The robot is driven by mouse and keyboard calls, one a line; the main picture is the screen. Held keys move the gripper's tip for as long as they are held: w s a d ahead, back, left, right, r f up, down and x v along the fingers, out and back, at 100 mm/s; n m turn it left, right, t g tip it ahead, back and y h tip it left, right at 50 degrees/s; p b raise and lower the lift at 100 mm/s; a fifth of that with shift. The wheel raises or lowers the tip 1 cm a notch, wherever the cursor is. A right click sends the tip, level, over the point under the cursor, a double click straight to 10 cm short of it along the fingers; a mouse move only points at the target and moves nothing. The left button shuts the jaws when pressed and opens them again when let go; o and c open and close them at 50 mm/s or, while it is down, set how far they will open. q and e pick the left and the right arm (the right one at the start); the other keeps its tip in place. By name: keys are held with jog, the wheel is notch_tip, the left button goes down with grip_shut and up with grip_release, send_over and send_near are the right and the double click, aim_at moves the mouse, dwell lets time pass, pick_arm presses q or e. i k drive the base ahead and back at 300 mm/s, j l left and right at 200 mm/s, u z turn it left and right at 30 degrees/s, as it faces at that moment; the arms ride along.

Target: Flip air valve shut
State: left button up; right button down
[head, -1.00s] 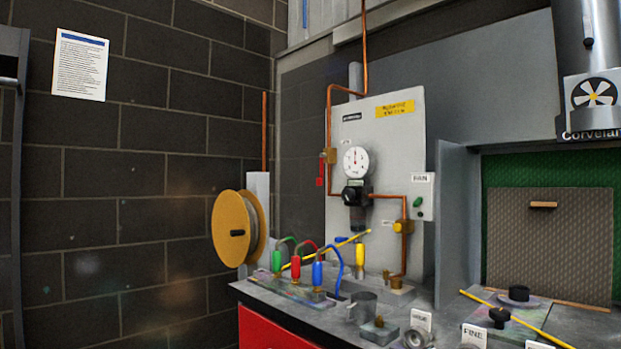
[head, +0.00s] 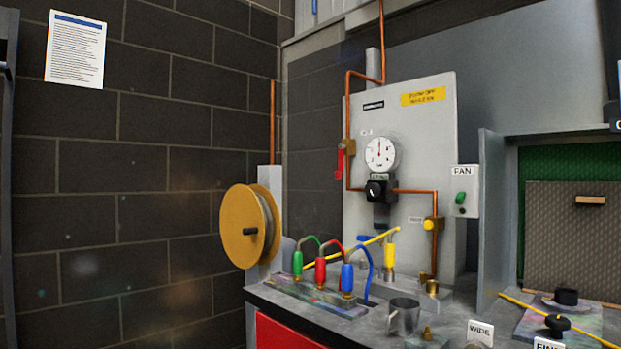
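The air panel (head: 436,140) is a pale grey board on the bench, with copper pipe running over it. A valve with a red lever (head: 340,163) sits on the left vertical pipe, and the lever hangs down along the pipe. A round white gauge (head: 381,153) is right of it, above a black regulator knob (head: 376,191). A brass fitting with a yellow knob (head: 429,224) is on the right pipe. Neither of my grippers is in view.
A yellow hose reel (head: 250,227) is on the left. A fan switch box (head: 465,192) and a booth with a grey textured panel (head: 575,240) are on the right.

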aim_at(338, 173)
jog(key=i+j+u, duration=0.1)
jog(key=i+j, duration=0.75)
jog(key=j, duration=0.15)
jog(key=i+j, duration=0.85)
jog(key=j+u, duration=0.05)
jog(key=j, duration=0.05)
